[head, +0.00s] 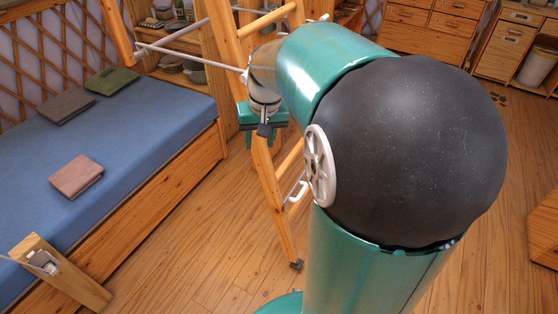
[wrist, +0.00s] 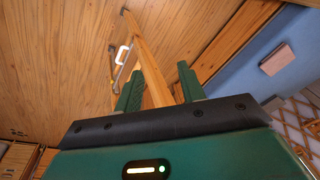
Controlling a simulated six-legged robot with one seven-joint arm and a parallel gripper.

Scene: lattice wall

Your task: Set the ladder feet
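The wooden ladder (head: 265,178) stands tilted in the middle of the head view, with rungs on its right side. Its near rail ends in a dark foot (head: 296,265) at the plank floor; I cannot tell if it touches. In the wrist view the rail (wrist: 150,68) runs away to a small foot (wrist: 124,11). My gripper (head: 262,138) is at the rail, high above the foot. In the wrist view its green fingers stand either side of the rail, with a gap on the right. A white handle (head: 297,191) hangs beside the rail. My arm hides part of the ladder.
A bed with a blue mattress (head: 120,135) fills the left, with folded cloths on it. A wooden beam with a metal fitting (head: 60,272) is at lower left. Drawer cabinets (head: 430,25) stand at the back right. Floor between bed and my arm is clear.

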